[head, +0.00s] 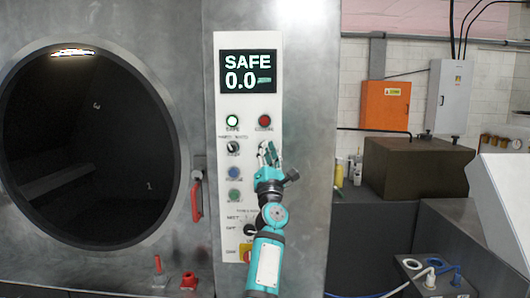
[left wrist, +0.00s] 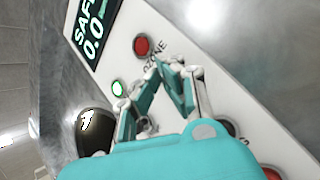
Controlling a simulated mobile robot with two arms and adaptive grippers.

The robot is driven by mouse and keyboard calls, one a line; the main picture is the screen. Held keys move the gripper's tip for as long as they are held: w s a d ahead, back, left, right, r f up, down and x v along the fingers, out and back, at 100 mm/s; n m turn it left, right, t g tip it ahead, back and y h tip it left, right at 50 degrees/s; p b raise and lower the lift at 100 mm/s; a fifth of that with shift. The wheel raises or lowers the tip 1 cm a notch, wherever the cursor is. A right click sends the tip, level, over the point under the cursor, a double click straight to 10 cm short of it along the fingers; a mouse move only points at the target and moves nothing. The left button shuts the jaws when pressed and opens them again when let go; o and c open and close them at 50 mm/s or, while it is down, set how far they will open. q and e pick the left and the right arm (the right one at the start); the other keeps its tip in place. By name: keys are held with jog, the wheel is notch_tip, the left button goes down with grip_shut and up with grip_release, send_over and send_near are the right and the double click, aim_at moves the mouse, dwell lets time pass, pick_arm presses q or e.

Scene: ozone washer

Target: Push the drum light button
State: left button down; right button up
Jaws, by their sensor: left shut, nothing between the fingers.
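The white control panel (head: 225,215) carries a lit green lamp (head: 232,120), a red lamp (head: 265,120), a black knob (head: 233,147), a blue button (head: 234,173) and a green button (head: 234,196). The small labels are too blurred to tell which one is the drum light button. My left gripper (head: 268,152) is shut and empty in front of the panel's right side, below the red lamp. It hides part of the panel behind it. In the left wrist view its fingers (left wrist: 172,72) are near the red lamp (left wrist: 142,45) and the green lamp (left wrist: 118,88). Contact is not visible.
A display (head: 248,72) reads SAFE 0.0. The dark round drum opening (head: 90,150) is left of the panel, with a red handle (head: 196,198) between them. A yellow and red switch (head: 246,252) sits low on the panel. A brown box (head: 415,168) stands at right.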

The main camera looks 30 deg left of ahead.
pick_arm(q)
jog(key=shift+w+a+b, duration=0.3)
jog(key=shift+w+b, duration=0.15)
jog(key=shift+b, duration=0.2)
dwell(0.8)
jog(key=shift+r, duration=0.1)
jog(key=shift+s+d+p, duration=0.5)
jog(key=shift+s+p, duration=0.25)
jog(key=shift+s, duration=0.1)
jog(key=s+d+p, duration=0.2)
jog(key=s, duration=0.1)
jog(key=s+d+p, duration=0.1)
jog(key=s, duration=0.1)
jog(key=shift+p, duration=0.35)
